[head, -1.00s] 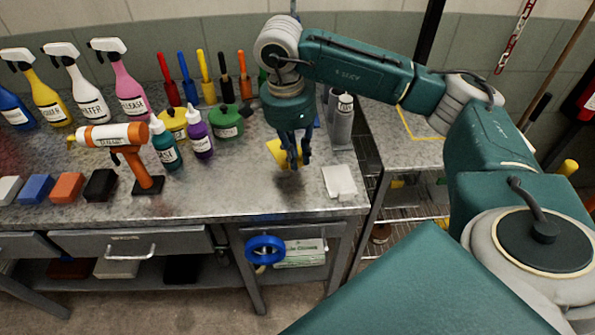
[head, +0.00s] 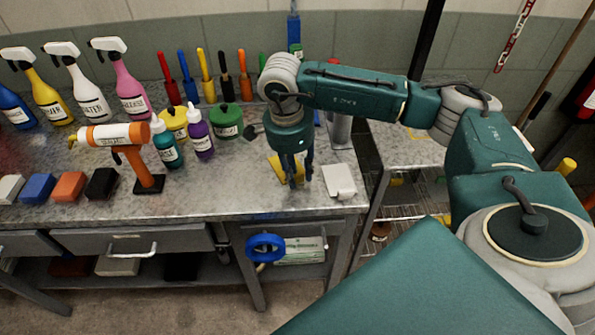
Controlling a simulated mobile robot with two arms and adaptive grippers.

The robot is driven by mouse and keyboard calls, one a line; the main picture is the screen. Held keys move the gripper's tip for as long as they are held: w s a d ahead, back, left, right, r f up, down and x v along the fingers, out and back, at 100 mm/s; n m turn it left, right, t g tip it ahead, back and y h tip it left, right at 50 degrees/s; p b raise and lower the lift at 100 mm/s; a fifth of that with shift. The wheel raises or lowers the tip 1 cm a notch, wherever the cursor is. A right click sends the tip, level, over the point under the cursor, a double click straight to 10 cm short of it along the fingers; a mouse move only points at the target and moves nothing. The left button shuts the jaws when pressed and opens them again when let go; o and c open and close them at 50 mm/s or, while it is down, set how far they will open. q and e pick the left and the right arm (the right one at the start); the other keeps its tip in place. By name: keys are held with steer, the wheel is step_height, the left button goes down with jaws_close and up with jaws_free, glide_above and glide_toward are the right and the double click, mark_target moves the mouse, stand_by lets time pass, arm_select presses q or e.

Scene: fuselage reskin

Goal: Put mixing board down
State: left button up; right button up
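My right gripper (head: 293,178) points down over the right part of the metal workbench. A flat yellow piece (head: 278,170) is at its fingers, partly hidden behind them, and appears held close to the bench top. I cannot tell whether it touches the bench. A flat whitish square board (head: 339,178) with a small tab at its front lies on the bench just right of the gripper, apart from it. I cannot tell for sure which of these two flat pieces is the mixing board. My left gripper is not in view.
The workbench (head: 235,190) has clear room left of the gripper. A green pot (head: 228,122), bottles and an orange tool (head: 136,165) stand further left. A grey tube (head: 341,130) stands behind the gripper. A blue tape roll (head: 266,248) hangs at the front.

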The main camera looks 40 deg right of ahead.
steer(key=shift+r, duration=0.2)
step_height(320, 180, up, 12)
steer(key=a+b, duration=0.1)
steer(key=shift+a, duration=0.2)
steer(key=shift+f, duration=0.1)
stand_by(0.6)
